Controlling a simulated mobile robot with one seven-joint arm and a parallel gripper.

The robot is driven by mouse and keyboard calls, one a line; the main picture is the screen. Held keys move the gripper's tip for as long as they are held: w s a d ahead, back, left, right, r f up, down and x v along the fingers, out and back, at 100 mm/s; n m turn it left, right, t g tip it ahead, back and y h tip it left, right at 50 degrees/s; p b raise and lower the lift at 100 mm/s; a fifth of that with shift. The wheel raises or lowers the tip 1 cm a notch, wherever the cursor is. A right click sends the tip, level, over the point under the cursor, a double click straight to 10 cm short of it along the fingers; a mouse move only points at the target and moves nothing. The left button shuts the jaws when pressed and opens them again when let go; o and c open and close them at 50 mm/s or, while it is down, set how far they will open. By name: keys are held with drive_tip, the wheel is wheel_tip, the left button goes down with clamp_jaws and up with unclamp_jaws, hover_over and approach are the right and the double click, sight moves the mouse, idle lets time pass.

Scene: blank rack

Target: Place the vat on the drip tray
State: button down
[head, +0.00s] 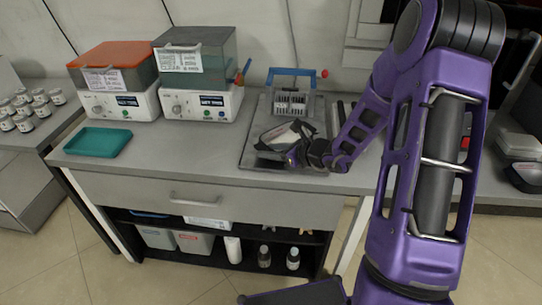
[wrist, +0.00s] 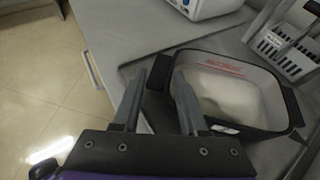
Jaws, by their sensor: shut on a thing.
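The vat (wrist: 224,72) is a dark grey open container with a pale inside and red marking. In the head view the vat (head: 283,131) is partly hidden by my gripper (head: 303,157) and appears tilted. In the wrist view my gripper (wrist: 158,82) has its fingers either side of the vat's near left wall and is shut on it. The vat is over a grey rimmed tray area (head: 262,104); the frames do not clearly show whether it touches it.
Two white machines, one with an orange lid (head: 112,56) and one with a grey lid (head: 196,56), stand at the back. The counter (head: 185,152) before the machines is clear.

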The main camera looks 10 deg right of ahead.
drive_tip(key=shift+f, duration=0.65)
drive_tip(key=shift+f, duration=0.15)
drive_tip(key=shift+c, duration=2.2)
unclamp_jaws()
drive_tip(key=p+v, duration=0.2)
drive_tip(key=v, duration=1)
